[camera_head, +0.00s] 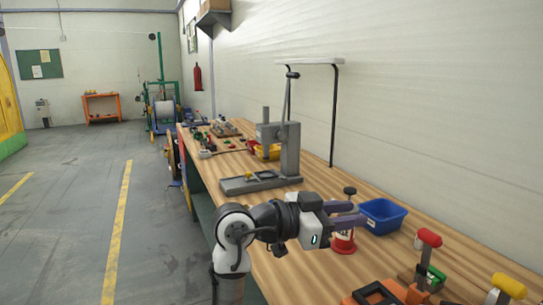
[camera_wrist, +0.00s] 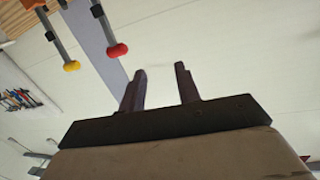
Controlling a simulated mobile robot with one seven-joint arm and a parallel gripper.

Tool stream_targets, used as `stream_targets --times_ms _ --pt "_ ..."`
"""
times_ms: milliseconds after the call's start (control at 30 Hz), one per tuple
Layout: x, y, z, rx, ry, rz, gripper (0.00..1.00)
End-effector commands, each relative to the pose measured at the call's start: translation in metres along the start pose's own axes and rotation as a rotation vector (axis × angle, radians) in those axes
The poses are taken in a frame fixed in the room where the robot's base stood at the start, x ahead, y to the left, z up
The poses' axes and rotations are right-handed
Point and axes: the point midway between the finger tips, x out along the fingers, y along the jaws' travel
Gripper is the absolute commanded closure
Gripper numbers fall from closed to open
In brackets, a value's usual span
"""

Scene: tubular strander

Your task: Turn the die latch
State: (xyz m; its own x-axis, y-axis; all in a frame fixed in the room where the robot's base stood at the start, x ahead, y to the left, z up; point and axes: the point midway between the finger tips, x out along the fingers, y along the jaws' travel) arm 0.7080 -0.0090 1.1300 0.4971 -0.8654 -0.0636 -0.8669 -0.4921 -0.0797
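My gripper (camera_head: 358,213) is over the wooden bench, its two purple fingers apart with nothing seen between them. In the wrist view the gripper (camera_wrist: 160,72) is also open, with pale wall behind the fingers. No part that I can surely name as the die latch shows. A grey press-like machine (camera_head: 289,150) with a flat base stands on the bench, left of and beyond my gripper. A small yellow part (camera_head: 249,175) sits on its base. In the wrist view, a red knob (camera_wrist: 117,50) and a yellow knob (camera_wrist: 71,66) on grey rods lie up and left of the fingers, apart from them.
A blue bin (camera_head: 382,215) stands right beside my gripper, and a red-and-white spool (camera_head: 344,242) below it. Red-handled (camera_head: 429,238) and yellow-handled (camera_head: 509,286) tools are at the near right. A lamp post (camera_head: 334,115) rises by the wall. The floor left of the bench is clear.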

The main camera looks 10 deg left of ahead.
Motion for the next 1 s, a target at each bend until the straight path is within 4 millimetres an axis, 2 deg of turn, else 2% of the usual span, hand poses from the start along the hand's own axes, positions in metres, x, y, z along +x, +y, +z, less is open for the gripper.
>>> stream_targets --times_ms 200,500,800,1000 --pt "-0.023 -0.028 -0.024 0.004 0.116 -0.180 0.67" --pt "-0.066 -0.059 -0.053 0.026 0.269 -0.411 0.67" --pt "-0.109 -0.076 -0.075 0.059 0.393 -0.591 0.67" --pt "-0.123 -0.081 -0.081 0.073 0.431 -0.647 0.67"
